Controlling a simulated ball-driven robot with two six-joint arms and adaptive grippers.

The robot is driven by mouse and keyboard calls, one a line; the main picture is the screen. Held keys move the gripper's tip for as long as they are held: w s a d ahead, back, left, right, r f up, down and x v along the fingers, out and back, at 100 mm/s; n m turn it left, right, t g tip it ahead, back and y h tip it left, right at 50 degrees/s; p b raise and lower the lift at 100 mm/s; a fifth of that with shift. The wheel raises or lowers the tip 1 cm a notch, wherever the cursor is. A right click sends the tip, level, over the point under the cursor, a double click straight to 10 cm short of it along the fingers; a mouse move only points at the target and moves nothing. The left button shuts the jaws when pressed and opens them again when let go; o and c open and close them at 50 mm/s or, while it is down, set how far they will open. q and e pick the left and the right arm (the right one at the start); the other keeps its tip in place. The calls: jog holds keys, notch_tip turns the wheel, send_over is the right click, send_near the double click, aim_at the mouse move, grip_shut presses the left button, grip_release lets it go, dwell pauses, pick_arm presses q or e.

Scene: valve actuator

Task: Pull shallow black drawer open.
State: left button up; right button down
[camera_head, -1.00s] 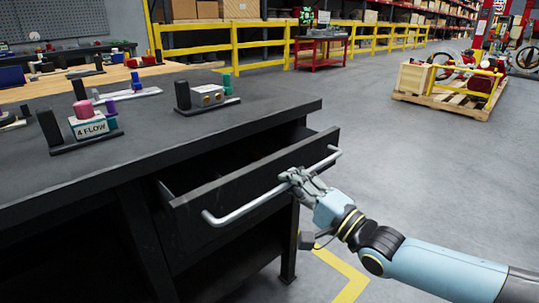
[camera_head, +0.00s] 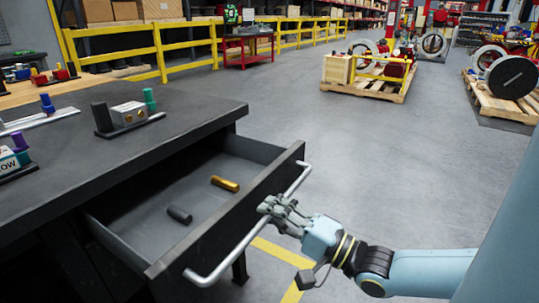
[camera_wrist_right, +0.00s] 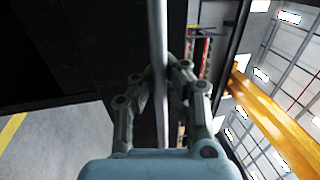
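The shallow black drawer (camera_head: 215,243) stands out from under the dark workbench, and its grey inside is in view. A brass cylinder (camera_head: 225,184) and a dark grey cylinder (camera_head: 179,215) lie in it. A long grey bar handle (camera_head: 237,252) runs along its front. My right gripper (camera_head: 270,207) is at the handle, near its middle. In the right wrist view the handle (camera_wrist_right: 158,50) passes between the two fingers (camera_wrist_right: 157,85), which close in around it. My left gripper is in neither view.
The workbench top (camera_head: 80,150) holds a block with brass ports (camera_head: 128,113) and other fittings. Open grey floor (camera_head: 400,170) lies to the right of the drawer. Loaded pallets (camera_head: 365,88) and a yellow railing (camera_head: 160,50) stand farther back.

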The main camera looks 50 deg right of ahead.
jog(key=shift+f, duration=0.2)
jog(key=c, duration=1.3)
grip_release()
jog(key=shift+r, duration=0.15)
jog(key=shift+c, duration=0.2)
jog(key=v, duration=1.2)
